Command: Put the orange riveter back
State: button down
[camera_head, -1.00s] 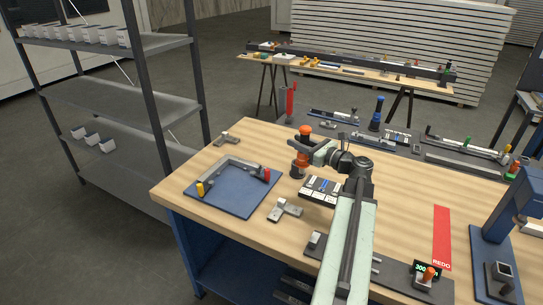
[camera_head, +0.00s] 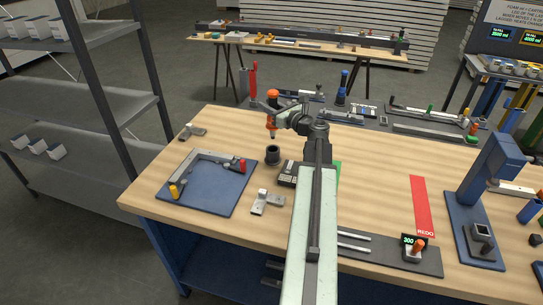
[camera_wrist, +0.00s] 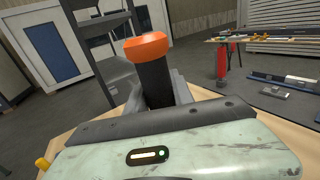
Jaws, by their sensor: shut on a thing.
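The orange riveter (camera_head: 272,95) has an orange top, a dark body and a bit of orange at its lower end. My gripper (camera_head: 273,107) is shut around its body and holds it about upright. In the head view its lower end shows above a dark round holder (camera_head: 272,155) on the bench, with a gap between them in the picture. In the wrist view the riveter's orange cap (camera_wrist: 146,45) and black body stand up between my jaws; its lower part is hidden behind my gripper housing.
A blue mat (camera_head: 213,187) with a grey frame lies left of the holder. A metal bracket (camera_head: 266,203) lies in front. A red strip (camera_head: 420,205) and a blue press (camera_head: 480,195) are at the right.

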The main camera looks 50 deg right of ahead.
jog(key=shift+f+b, duration=5.5)
jog(key=shift+b, duration=0.05)
jog(key=c, duration=1.1)
grip_release()
jog(key=shift+r, duration=0.1)
jog(key=s+p, duration=0.1)
jog(key=s, duration=1.1)
jog(key=shift+a+r, duration=0.45)
